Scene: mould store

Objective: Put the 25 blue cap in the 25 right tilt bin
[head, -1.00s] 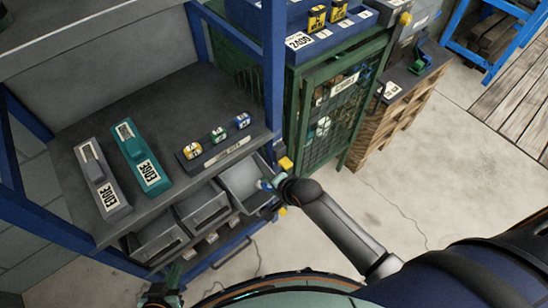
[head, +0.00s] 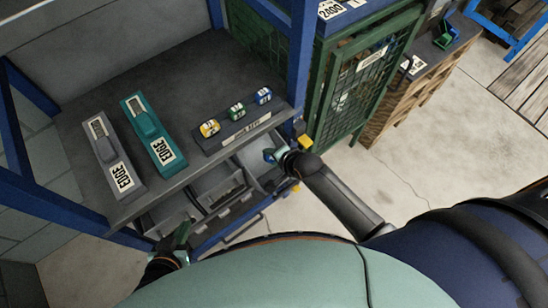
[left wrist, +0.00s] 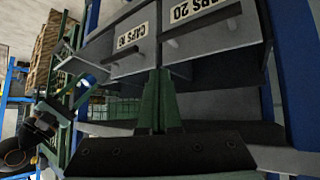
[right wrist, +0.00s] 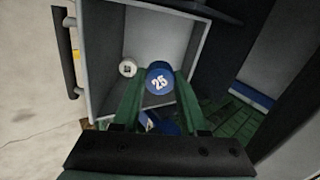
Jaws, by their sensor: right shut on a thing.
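The 25 blue cap (right wrist: 158,82) is between the green fingers of my right gripper (right wrist: 157,78), its number facing the wrist camera. The gripper is shut on it. Behind the cap is the open grey right tilt bin (right wrist: 184,24); whether the cap touches the bin cannot be told. In the head view my right gripper (head: 272,155) is at this bin (head: 256,166), the rightmost below the shelf; the cap is hard to make out there. My left gripper (head: 184,232) is by the leftmost bin. In its wrist view its fingers (left wrist: 158,74) look closed together and empty.
On the shelf (head: 185,75) above are a rack (head: 238,133) with yellow, green and blue caps, and grey and teal EDGE tools (head: 153,137). A green mesh cabinet (head: 350,90) stands right. Blue posts flank the shelf.

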